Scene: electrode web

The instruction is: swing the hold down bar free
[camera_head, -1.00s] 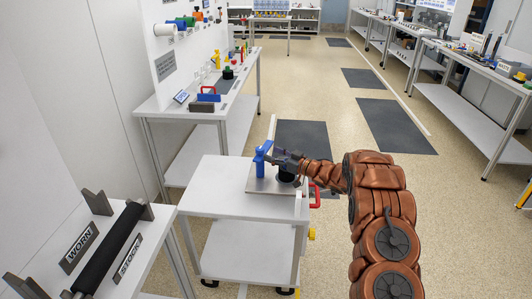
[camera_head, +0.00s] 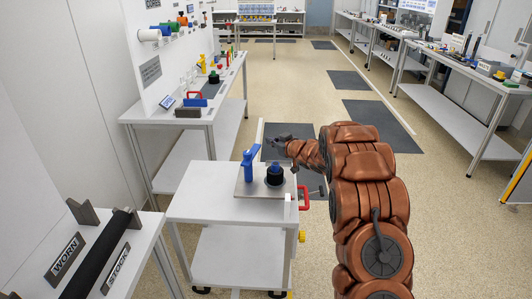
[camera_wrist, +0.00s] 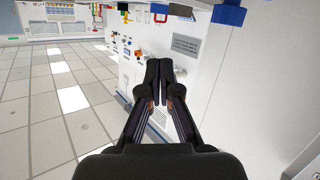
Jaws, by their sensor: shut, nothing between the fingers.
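A white cart carries a grey metal plate (camera_head: 258,192) on its top. A blue upright post with a short blue arm at its top (camera_head: 248,166) stands on the left part of the plate; this looks like the hold down bar. A black cylinder with a blue top (camera_head: 275,176) stands on the plate to its right, apart from it. My gripper (camera_head: 268,142) is beyond the cart in the picture, clear of the post and the cylinder. In the wrist view the fingers (camera_wrist: 154,66) are together and empty; the post and the cylinder are not seen there.
The cart (camera_head: 195,207) has a red handle (camera_head: 304,198) on its right side. A bench with tools (camera_head: 138,115) stands behind left. A stand with a black roller (camera_head: 95,258) is at front left. Open floor (camera_head: 440,215) lies on the right.

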